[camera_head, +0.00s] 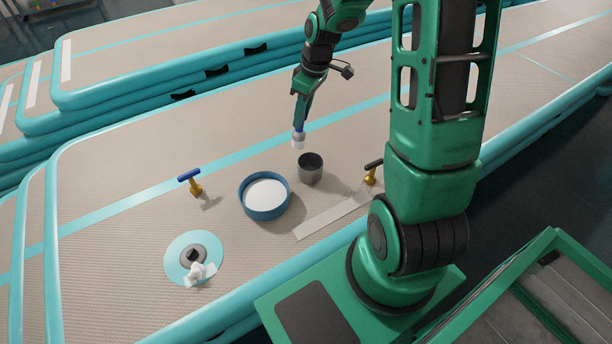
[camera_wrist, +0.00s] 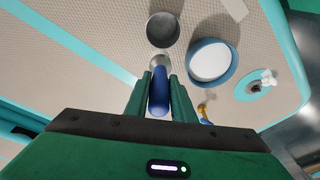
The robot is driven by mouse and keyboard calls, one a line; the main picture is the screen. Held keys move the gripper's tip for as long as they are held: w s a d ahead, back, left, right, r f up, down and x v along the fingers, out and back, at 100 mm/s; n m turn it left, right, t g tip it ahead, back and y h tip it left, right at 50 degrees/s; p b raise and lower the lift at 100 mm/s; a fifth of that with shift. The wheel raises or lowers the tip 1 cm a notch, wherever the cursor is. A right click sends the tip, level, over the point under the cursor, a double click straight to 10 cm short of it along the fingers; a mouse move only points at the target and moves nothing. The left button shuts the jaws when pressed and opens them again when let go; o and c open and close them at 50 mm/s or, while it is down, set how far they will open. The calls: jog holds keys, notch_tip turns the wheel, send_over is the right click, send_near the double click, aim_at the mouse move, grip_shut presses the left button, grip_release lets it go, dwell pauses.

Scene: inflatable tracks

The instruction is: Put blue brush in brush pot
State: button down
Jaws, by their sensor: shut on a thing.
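My gripper (camera_head: 300,122) is shut on the blue brush (camera_head: 298,140), just up and left of the brush pot in the head view. The brush points down, with its pale head at the lower end. In the wrist view the brush's blue handle (camera_wrist: 158,98) lies between the two green fingers, and its light head shows beyond the fingertips. The brush pot (camera_head: 310,168) is a grey, open, upright cup on the beige track. It also shows in the wrist view (camera_wrist: 163,30), just beyond the brush head. The brush appears outside the pot, above the track.
A blue round tub (camera_head: 264,213) with white contents stands left of the pot. A blue-handled brass tool (camera_head: 190,182) and a black-handled one (camera_head: 371,173) stand nearby. A pale strip (camera_head: 330,215) lies in front. A white crumpled thing (camera_head: 200,272) lies by a round valve patch (camera_head: 178,262).

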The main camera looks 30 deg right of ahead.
jog(key=s+n, duration=0.1)
jog(key=s+d+f+n, duration=0.1)
jog(key=s, duration=0.1)
jog(key=shift+s+d+f+n, duration=0.1)
jog(key=shift+s+f+n, duration=0.1)
jog(key=shift+n, duration=0.1)
notch_tip(320, 180, down, 10)
jog(key=shift+r, duration=0.15)
dwell(0.5)
jog(key=shift+f, duration=0.2)
jog(key=c, duration=1.5)
grip_release()
jog(key=r, duration=0.7)
jog(key=s+r, duration=0.1)
jog(key=r, duration=0.3)
jog(key=shift+d, duration=0.25)
